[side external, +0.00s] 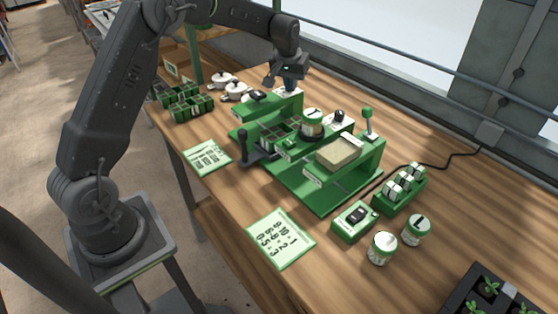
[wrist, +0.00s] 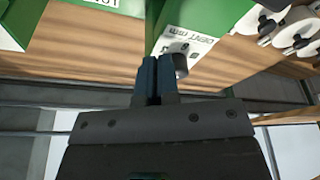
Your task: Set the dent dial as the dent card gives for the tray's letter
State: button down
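My gripper (side external: 290,84) is over the back end of the green seeder (side external: 325,197), above a white plate. In the wrist view its blue fingers (wrist: 157,62) are together with only a thin line between them and nothing seen in it. The dent dial's grey knob (wrist: 181,65) is just right of the fingers, on a white plate (wrist: 192,42) marked "DENT MM". The finger partly covers it, and its setting cannot be read. Two pale green cards lie at the front, one with a small table (side external: 207,156) and one with large numbers (side external: 281,240). I cannot read the tray's letter.
White lidded pots (side external: 221,80) and dark green seed boxes (side external: 186,103) stand left of the seeder. A lever (side external: 243,147) and a green-knobbed post (side external: 368,122) rise from it. A green switch box (side external: 354,222), labelled tins (side external: 382,247) and a packet rack (side external: 401,190) stand right.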

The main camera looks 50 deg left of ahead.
jog(key=shift+w+a+v, duration=0.1)
jog(key=shift+w+v, duration=0.05)
jog(key=shift+v, duration=0.75)
jog(key=shift+w+a+v, duration=0.1)
jog(key=shift+v, duration=0.75)
jog(key=shift+w+a+v, duration=0.1)
jog(key=shift+w+v, duration=0.05)
jog(key=shift+v, duration=0.75)
jog(key=shift+r, duration=0.15)
jog(key=s+d+r+m+t, duration=0.1)
jog(key=s+d+r, duration=0.4)
jog(key=s, duration=0.2)
jog(key=s+d+r+m, duration=0.2)
jog(key=s+d+r, duration=0.3)
jog(key=s, duration=0.3)
jog(key=s+d+f+m+t, duration=0.1)
jog(key=s+d+f, duration=0.1)
jog(key=s, duration=0.8)
jog(key=s+d+f+m+t+h, duration=0.1)
jog(key=s+d, duration=0.4)
jog(key=s, duration=0.5)
jog(key=shift+f+m, duration=0.5)
jog(key=shift+f, duration=0.05)
